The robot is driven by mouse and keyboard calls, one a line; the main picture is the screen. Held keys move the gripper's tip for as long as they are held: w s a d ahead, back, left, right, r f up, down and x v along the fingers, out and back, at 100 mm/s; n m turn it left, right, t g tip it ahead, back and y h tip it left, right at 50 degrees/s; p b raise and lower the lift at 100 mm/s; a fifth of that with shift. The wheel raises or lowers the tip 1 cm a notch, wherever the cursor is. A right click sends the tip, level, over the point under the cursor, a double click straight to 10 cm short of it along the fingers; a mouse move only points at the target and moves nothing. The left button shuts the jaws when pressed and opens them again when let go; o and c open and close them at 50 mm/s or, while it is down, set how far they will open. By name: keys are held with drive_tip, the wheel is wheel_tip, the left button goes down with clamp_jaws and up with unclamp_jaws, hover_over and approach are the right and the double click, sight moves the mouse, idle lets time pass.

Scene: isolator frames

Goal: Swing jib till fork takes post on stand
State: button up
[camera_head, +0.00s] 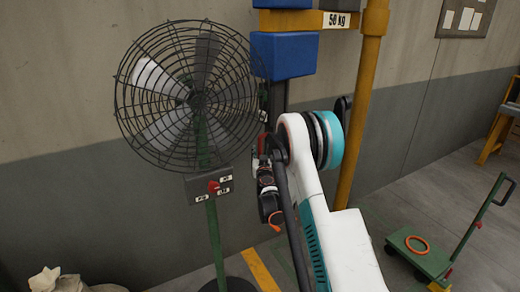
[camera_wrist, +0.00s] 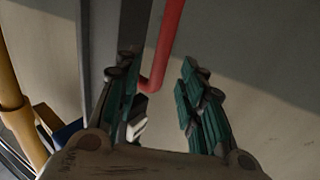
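A yellow jib beam (camera_head: 297,20) marked 50 KG runs along the top of the head view, joined to a yellow post (camera_head: 362,110). A blue block (camera_head: 284,54) hangs below it, with a dark upright bar (camera_head: 278,96) underneath. A red bar (camera_head: 262,143) shows beside my gripper (camera_head: 266,178). In the wrist view the red bar (camera_wrist: 166,45) bends into a hook-like lower end between the fingertips. My gripper (camera_wrist: 157,85) is open there, fingers apart; contact cannot be told. I cannot make out the fork or the post on its stand.
A caged fan (camera_head: 190,95) on a green pole (camera_head: 216,240) stands close left of my arm. A green cart (camera_head: 420,258) carrying an orange ring (camera_head: 417,245) is at the lower right. Pale sacks (camera_head: 60,281) lie at the lower left. Open floor lies between post and cart.

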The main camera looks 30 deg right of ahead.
sight(260, 147)
drive_tip(key=b+x, duration=0.1)
drive_tip(key=x, duration=0.5)
drive_tip(key=shift+s, duration=0.1)
clamp_jaws()
